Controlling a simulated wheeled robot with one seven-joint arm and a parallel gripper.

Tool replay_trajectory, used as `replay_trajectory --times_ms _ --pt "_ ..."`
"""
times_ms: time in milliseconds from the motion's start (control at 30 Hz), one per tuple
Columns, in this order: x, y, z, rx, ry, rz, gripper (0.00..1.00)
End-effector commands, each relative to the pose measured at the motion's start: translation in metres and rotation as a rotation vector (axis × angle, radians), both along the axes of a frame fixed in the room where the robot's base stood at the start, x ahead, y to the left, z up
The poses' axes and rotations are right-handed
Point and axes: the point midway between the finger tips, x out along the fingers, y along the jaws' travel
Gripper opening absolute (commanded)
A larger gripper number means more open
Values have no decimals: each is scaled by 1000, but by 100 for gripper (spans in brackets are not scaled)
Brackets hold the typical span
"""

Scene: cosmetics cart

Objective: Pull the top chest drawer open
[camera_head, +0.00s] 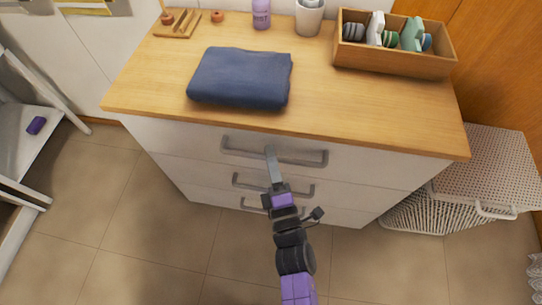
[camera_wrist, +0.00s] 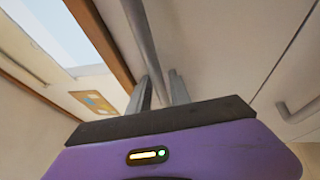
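The white chest has a top drawer (camera_head: 185,134) whose front looks flush with the chest. Its grey bar handle (camera_head: 306,158) runs across the front just under the wooden top. My gripper (camera_head: 270,151) reaches the middle of this handle from the front. In the wrist view the handle (camera_wrist: 138,28) passes between the two fingers of my gripper (camera_wrist: 160,84). The fingers stand close together and look shut on the bar. The exact contact is hard to see.
Two lower drawers with handles (camera_head: 247,181) sit below. On the wooden top (camera_head: 330,105) are a folded blue cloth (camera_head: 240,78), a wooden box (camera_head: 385,62) of items, a cup and a purple bottle. A white basket (camera_head: 485,165) stands right of the chest. The tiled floor before it is clear.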

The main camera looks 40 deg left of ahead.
Motion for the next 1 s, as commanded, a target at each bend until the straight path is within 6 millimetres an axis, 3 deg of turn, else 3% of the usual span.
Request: replay_trajectory --times_ms 33,100,1000 --pt "0 0 0 0 0 0 13" --pt "0 0 0 0 0 0 0" --pt "0 -1 0 0 0 -1 0"
